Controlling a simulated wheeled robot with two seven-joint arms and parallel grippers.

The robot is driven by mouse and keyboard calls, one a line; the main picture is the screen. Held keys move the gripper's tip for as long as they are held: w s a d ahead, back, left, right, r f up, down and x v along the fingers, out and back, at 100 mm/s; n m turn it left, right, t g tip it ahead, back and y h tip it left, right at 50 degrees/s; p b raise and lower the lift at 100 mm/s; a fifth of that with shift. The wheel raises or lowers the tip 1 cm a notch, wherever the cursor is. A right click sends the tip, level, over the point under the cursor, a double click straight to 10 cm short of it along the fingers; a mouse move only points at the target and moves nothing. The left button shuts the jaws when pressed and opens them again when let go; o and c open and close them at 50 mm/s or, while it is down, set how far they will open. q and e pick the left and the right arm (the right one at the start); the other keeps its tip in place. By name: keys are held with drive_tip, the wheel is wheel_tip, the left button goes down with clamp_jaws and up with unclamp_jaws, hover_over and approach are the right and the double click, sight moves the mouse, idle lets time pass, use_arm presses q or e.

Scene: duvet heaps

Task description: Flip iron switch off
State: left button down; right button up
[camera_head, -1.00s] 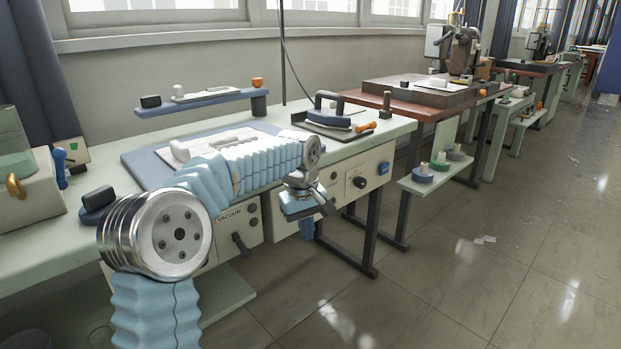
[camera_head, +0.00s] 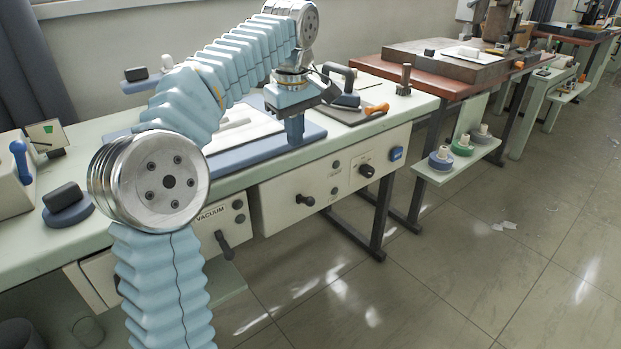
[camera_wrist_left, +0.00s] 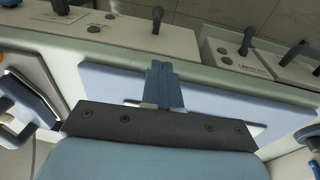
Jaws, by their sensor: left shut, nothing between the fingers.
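The iron (camera_head: 344,92), with a dark handle, rests on a dark pad at the right end of the bench. It shows partly at the left edge of the wrist view (camera_wrist_left: 22,112). I cannot tell which is the iron switch; the labels there are too small to read. My left gripper (camera_head: 295,138) is shut and empty, pointing down above the front of the blue board. Its fingers (camera_wrist_left: 162,75) also show in the wrist view.
The blue board (camera_head: 290,145) lies on the pale green bench (camera_head: 75,240). A panel marked VACUUM (camera_head: 215,235) has its own lever (camera_head: 223,243). The floor (camera_head: 460,270) in front is mostly clear.

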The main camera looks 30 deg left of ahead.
use_arm(q)
drive_tip(key=b, duration=0.3)
hover_over(305, 198)
drive_tip(key=a, duration=0.2)
drive_tip(key=f, duration=0.6)
drive_tip(key=s+f, duration=0.1)
drive_tip(key=f, duration=0.2)
drive_tip(key=shift+d+f, duration=0.2)
drive_tip(key=f, duration=0.1)
drive_tip(key=d+f, duration=0.1)
drive_tip(key=f, duration=0.1)
drive_tip(key=shift+w+d+f, duration=0.1)
drive_tip(key=shift+w+d, duration=0.05)
drive_tip(key=shift+w, duration=0.1)
drive_tip(key=shift+d+f, duration=0.3)
drive_tip(key=shift+f, duration=0.1)
drive_tip(key=shift+f+b, duration=0.1)
drive_tip(key=shift+b, duration=0.3)
